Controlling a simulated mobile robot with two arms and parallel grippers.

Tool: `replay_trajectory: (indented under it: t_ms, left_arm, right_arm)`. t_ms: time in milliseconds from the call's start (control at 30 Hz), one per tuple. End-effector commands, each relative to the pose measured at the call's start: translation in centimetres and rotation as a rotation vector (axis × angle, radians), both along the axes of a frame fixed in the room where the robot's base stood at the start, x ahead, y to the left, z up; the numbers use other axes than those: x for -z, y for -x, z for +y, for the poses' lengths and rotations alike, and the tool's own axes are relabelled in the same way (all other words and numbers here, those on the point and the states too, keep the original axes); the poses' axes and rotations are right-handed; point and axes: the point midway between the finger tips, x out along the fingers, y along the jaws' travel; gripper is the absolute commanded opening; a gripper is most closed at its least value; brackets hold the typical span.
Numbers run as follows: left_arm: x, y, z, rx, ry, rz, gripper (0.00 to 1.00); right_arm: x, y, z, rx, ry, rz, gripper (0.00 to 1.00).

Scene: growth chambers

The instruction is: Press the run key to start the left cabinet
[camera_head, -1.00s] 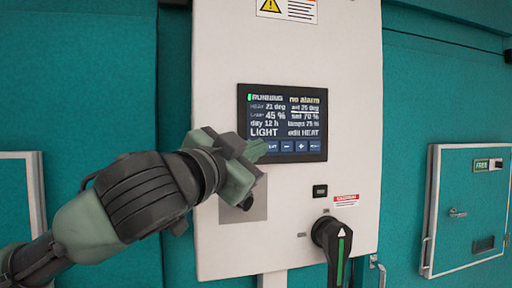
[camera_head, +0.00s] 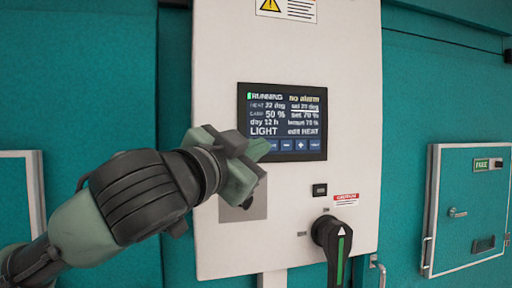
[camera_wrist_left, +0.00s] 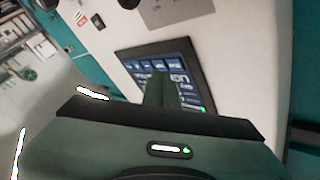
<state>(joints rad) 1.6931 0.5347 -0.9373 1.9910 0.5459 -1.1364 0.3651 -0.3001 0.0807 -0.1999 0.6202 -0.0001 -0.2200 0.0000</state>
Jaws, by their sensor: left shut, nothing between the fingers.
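The cabinet's control screen (camera_head: 284,112) is lit on the pale panel. It reads RUNNING, no alarm, heat 22 deg, about 50 % on the lamp line, day 12 h, LIGHT and edit HEAT. A row of blue keys (camera_head: 301,145) runs along its bottom edge; the labels are small. My left gripper (camera_head: 264,150) is shut and empty, its tip over the lower left of the screen, hiding the left end of the key row. In the left wrist view the closed fingers (camera_wrist_left: 162,90) overlap the screen (camera_wrist_left: 130,56); contact cannot be told. My right gripper is not in view.
Below the screen are a small black switch (camera_head: 320,190) and a black rotary handle (camera_head: 333,236) with a green stripe. A warning label (camera_head: 287,8) is above. A teal door (camera_head: 470,208) with a green sign is at right.

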Motion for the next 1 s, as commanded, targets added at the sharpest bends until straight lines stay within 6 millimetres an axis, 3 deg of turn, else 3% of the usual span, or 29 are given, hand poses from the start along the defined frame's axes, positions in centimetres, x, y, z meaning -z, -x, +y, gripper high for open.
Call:
replay_trajectory:
  t_ms: [167, 633, 1000]
  left_arm:
    - [0.0, 0.2, -0.1, 0.002, 0.0, -0.001, 0.0]
    - [0.0, 4.3, -1.5, 0.003, 0.0, -0.002, 0.0]
    - [0.0, 4.8, -1.6, 0.001, 0.0, -0.001, 0.0]
  right_arm:
    - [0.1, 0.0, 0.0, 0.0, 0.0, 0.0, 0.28]
    - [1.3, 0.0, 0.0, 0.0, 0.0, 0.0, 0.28]
    - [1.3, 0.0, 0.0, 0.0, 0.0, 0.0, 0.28]
